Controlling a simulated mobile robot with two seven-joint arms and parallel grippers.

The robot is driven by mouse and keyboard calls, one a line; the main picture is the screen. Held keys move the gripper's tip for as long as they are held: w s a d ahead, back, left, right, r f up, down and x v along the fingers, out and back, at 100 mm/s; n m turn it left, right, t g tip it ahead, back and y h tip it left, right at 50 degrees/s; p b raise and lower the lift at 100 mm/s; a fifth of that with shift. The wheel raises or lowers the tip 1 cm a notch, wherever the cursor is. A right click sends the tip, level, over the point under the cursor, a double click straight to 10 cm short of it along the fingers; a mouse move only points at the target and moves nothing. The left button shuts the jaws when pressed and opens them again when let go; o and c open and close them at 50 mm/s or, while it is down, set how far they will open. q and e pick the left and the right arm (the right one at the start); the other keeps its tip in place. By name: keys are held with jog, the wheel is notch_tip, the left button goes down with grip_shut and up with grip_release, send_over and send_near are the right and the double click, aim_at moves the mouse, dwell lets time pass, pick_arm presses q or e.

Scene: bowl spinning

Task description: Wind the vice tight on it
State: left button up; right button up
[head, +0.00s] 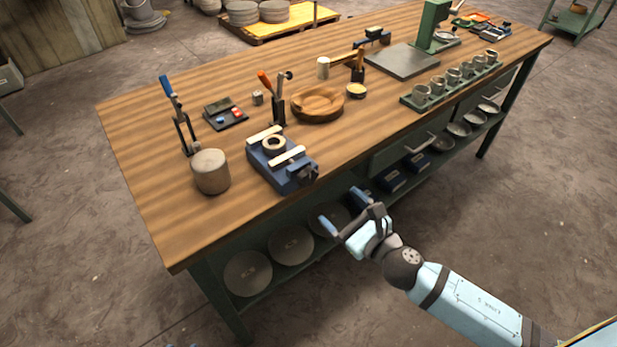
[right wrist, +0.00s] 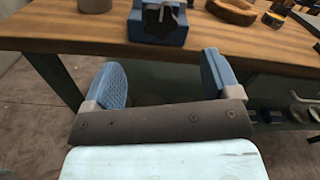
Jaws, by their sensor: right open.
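The blue vice (head: 281,163) stands near the front edge of the wooden bench, with pale jaw faces. A ring-shaped piece (head: 273,143) sits between its jaws; whether the jaws touch it I cannot tell. The vice's dark star-shaped handle (head: 308,176) faces the front edge, and it also shows at the top of the right wrist view (right wrist: 160,17). My right gripper (head: 341,208) is open and empty, in front of the bench and apart from the handle. Its two blue fingers (right wrist: 162,82) are wide apart below the vice in the right wrist view. My left gripper is not in view.
A round brown block (head: 210,172) stands left of the vice, and a wooden bowl (head: 318,103) behind it to the right. A green rack with cups (head: 450,80) lies along the front edge. A drawer handle (head: 420,144) juts out below the top. Floor in front is free.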

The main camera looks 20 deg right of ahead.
aim_at(310, 179)
jog(key=p+x, duration=0.1)
jog(key=x, duration=1)
jog(key=shift+w+a, duration=0.1)
jog(key=shift+w, duration=0.2)
jog(key=shift+c, duration=0.2)
jog(key=c, duration=0.9)
